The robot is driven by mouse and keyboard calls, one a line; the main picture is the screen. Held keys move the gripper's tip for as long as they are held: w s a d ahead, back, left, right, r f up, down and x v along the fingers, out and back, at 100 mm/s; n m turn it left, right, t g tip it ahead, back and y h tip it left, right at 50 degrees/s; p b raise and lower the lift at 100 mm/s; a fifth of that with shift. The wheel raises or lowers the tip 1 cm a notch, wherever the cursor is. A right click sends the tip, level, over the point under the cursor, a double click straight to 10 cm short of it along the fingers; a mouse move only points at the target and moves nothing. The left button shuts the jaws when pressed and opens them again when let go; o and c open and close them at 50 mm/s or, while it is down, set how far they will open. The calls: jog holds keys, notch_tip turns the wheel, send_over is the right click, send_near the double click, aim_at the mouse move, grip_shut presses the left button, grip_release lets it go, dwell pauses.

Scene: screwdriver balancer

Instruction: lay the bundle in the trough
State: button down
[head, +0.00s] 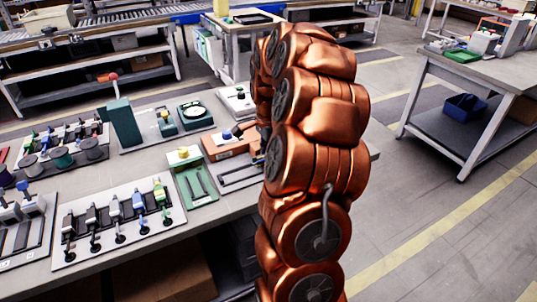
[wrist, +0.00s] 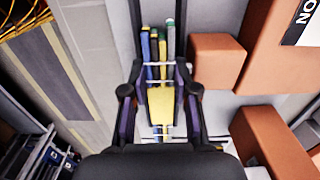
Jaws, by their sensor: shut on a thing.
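The bundle (wrist: 154,48) is a set of thin blue, yellow and green rods with pale ties across it. In the wrist view it runs lengthwise between the fingers, with a wider yellow part (wrist: 160,104) nearer my wrist. My gripper (wrist: 160,92) is shut on the bundle, one dark finger on each side. A pale grey surface shows behind the rods; I cannot tell whether they touch it. I cannot clearly pick out the trough in either view. In the head view my copper arm hides the gripper and the bundle.
In the wrist view, brown blocks (wrist: 216,60) stand close to the right of the bundle. In the head view, a workbench (head: 150,233) holds a tool rack (head: 118,217), a green slotted plate (head: 195,183) and a brown box (head: 222,150).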

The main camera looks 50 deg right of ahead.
jog(key=shift+f+b, duration=0.55)
jog(key=shift+f, duration=0.05)
dwell(0.9)
dwell(0.3)
jog(key=c, duration=0.8)
grip_release()
jog(key=shift+w, duration=0.1)
jog(key=shift+r, duration=0.15)
jog(key=shift+r, duration=0.2)
notch_tip(320, 180, up, 11)
jog(key=shift+r, duration=0.15)
